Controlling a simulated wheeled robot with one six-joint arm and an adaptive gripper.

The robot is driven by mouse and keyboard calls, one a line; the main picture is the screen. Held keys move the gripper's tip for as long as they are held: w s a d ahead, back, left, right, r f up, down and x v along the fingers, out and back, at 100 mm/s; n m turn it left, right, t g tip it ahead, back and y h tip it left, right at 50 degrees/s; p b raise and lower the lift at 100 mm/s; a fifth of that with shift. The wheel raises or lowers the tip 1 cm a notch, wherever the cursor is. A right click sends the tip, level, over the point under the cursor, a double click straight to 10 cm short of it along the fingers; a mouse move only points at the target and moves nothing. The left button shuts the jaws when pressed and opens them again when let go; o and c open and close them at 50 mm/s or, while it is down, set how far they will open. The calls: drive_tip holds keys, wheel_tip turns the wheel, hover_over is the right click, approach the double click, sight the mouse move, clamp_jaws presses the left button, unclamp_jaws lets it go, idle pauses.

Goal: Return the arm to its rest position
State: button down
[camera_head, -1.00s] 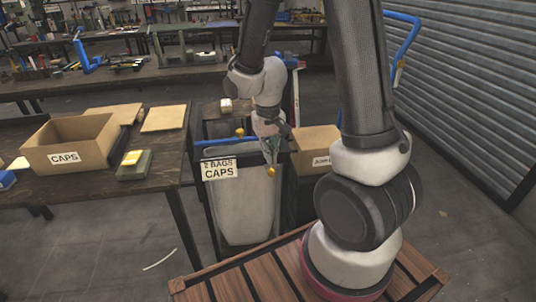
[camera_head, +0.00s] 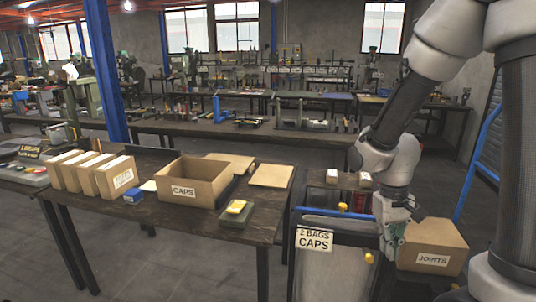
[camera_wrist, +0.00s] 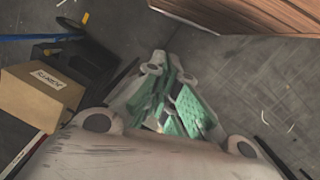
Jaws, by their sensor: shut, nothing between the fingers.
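My gripper (camera_head: 391,252) hangs pointing down in the head view, at the right, between the caps bin (camera_head: 340,262) and the JOINTS box (camera_head: 432,246). It is shut and empty. In the wrist view my gripper (camera_wrist: 172,122) shows green finger pads drawn together over bare grey floor. My arm comes down from the upper right of the head view, bent at the elbow, with its links covering part of the right side.
A dark table (camera_head: 262,225) stands at the left with an open CAPS box (camera_head: 195,185). The JOINTS box also shows in the wrist view (camera_wrist: 42,95), left of my gripper. A wooden slatted surface (camera_wrist: 245,15) lies at that view's top. A blue rail (camera_head: 478,160) rises at the right.

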drive_tip(key=s+d+r+t, duration=0.2)
drive_tip(key=s+r+t, duration=0.1)
drive_tip(key=r, duration=0.7)
drive_tip(key=s+d+r+t, duration=0.2)
drive_tip(key=s+r, duration=0.4)
drive_tip(key=r, duration=0.3)
drive_tip(key=shift+s+d+r+t+y, duration=0.2)
drive_tip(key=shift+s+r+t+y, duration=0.1)
drive_tip(key=shift+r+t+y, duration=0.15)
drive_tip(key=shift+f, duration=0.1)
